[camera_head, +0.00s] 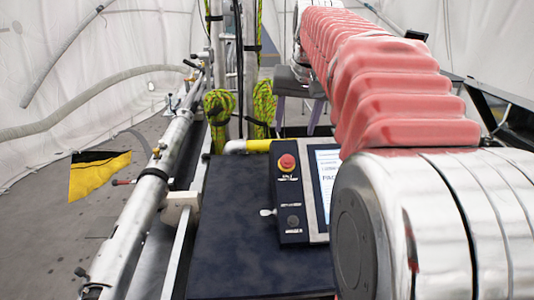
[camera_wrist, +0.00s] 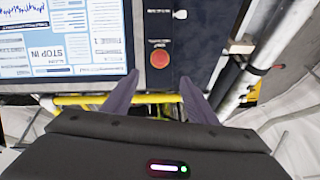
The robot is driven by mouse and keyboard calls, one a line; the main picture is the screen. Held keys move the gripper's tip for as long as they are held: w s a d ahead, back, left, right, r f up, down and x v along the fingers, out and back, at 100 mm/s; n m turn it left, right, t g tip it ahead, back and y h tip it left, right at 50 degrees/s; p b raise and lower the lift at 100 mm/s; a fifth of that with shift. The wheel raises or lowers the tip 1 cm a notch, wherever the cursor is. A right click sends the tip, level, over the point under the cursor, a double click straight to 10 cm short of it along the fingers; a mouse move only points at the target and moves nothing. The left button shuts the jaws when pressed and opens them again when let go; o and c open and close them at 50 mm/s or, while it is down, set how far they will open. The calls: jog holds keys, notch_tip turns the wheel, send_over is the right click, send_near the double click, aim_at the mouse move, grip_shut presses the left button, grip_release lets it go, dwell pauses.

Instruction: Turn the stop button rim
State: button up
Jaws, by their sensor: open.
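The stop button (camera_head: 286,162) is a round red knob on a dark control panel (camera_head: 290,222). It also shows in the wrist view (camera_wrist: 159,58), just beyond the fingertips. Its rim is too small to make out clearly. My gripper (camera_head: 296,130) is open and empty, its two purple-grey fingers pointing down beyond the panel's far end in the head view. In the wrist view the spread fingers of my gripper (camera_wrist: 159,76) point toward the button, one on each side of its line. No contact with the button shows.
A lit screen (camera_head: 328,172) sits right of the button, partly hidden by my arm. A key-like part (camera_head: 268,212) sticks out at the panel's left edge. A metal pole (camera_head: 160,170) runs along the left. Yellow-green rope (camera_head: 220,105) hangs behind. A yellow bar (camera_head: 258,145) lies beyond the panel.

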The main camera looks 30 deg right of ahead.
aim_at(288, 159)
jog(key=x, duration=1.4)
jog(key=shift+r, duration=0.1)
jog(key=shift+c, duration=0.4)
